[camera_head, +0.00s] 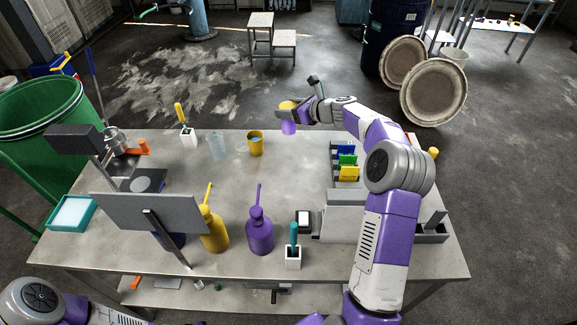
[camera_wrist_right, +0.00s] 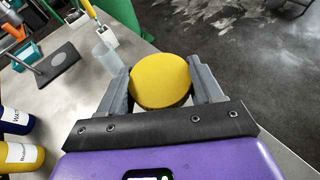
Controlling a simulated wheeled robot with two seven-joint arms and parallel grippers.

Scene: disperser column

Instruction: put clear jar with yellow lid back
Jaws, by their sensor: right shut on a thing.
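My right gripper (camera_head: 284,115) is shut on the jar with the yellow lid (camera_head: 287,105), above the far edge of the table. In the right wrist view the round yellow lid (camera_wrist_right: 160,81) fills the space between the two grey fingers (camera_wrist_right: 160,90). The lid hides the jar's body in that view. My left gripper is out of view; only part of my left arm shows at the lower left.
A disperser stand (camera_head: 75,140) is at the left. The table's middle is clear.

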